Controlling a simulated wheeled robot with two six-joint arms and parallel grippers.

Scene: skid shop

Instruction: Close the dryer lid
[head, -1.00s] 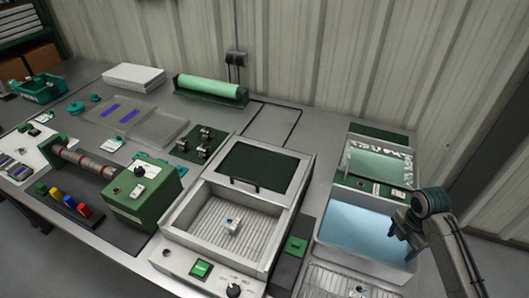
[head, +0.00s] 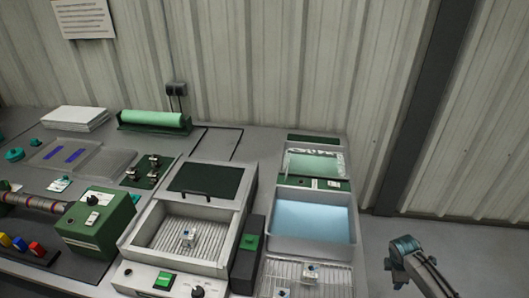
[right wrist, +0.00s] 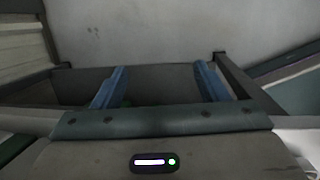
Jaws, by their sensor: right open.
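The dryer (head: 178,268) is a light grey box in the middle of the head view. Its front chamber is open on top and shows a ribbed floor. A small whitish part (head: 188,238) sits on that floor. The lid (head: 205,181), with a dark panel and a black handle (head: 208,196), lies over the rear half, behind the opening. My left gripper is not in view.
A tray of light blue liquid (head: 312,219) and a wire rack (head: 305,275) with small parts stand right of the dryer. A green box machine (head: 95,220) stands left. A green roll (head: 155,119) lies behind. Floor is clear around my right gripper.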

